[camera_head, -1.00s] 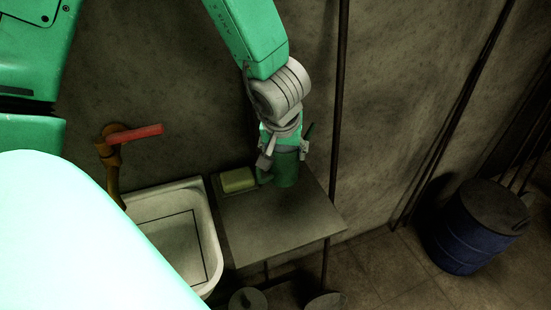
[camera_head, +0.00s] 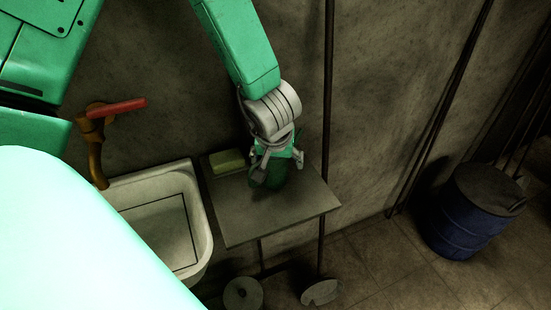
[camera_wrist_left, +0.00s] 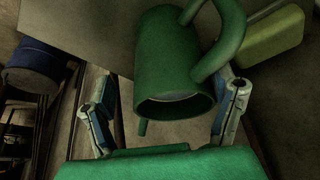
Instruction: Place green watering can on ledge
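The green watering can (camera_head: 268,181) is at the grey ledge (camera_head: 255,225) beside the sink. In the left wrist view the can (camera_wrist_left: 170,70) shows its round opening toward the camera, with its curved handle on the right. My left gripper (camera_head: 280,166) is over the can from above. In the left wrist view its fingers stand on either side of the can, with a visible gap at the left finger; the right finger is close to the handle, and contact there cannot be told. The can's base is hidden. My right gripper is not in view.
A yellow-green block (camera_head: 227,160) lies at the ledge's back left. A white sink (camera_head: 202,215) with a red-handled tap (camera_head: 97,130) stands left. A blue barrel (camera_head: 462,225) stands on the floor at right. The ledge's front and right parts are clear.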

